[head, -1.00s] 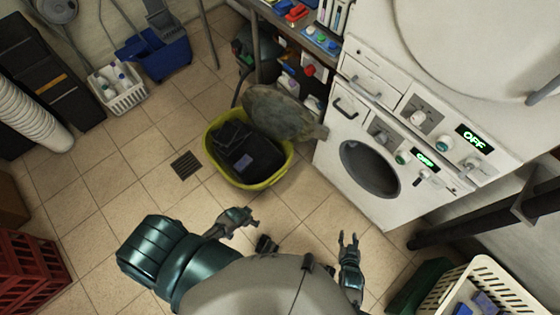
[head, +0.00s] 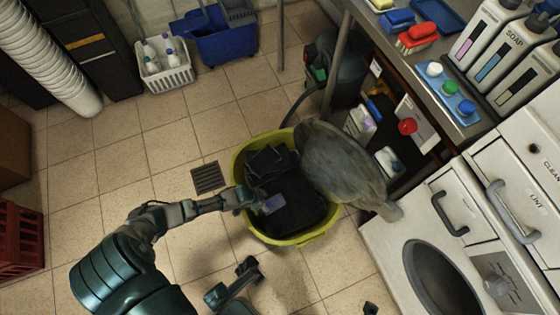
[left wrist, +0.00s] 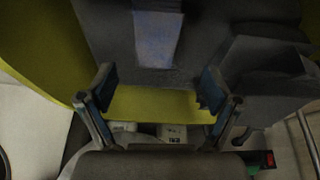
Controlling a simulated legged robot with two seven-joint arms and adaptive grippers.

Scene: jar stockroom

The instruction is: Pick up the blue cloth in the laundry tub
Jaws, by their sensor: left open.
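The yellow laundry tub (head: 240,160) stands on the tiled floor and holds dark grey and black cloths. The small blue cloth (head: 274,203) lies on top of the dark cloths near the tub's left side. It also shows in the left wrist view (left wrist: 157,38), flat on a dark cloth. My left gripper (head: 256,198) reaches over the tub's left rim, right beside the blue cloth. In the left wrist view its two fingers (left wrist: 158,88) are spread and nothing is between them; the blue cloth is beyond the tips.
The washing machine (head: 400,230) and the shelf with bottles are to the right. A floor drain (head: 207,178) lies left of the tub. A white basket (head: 165,72) and blue bucket (head: 215,40) stand behind.

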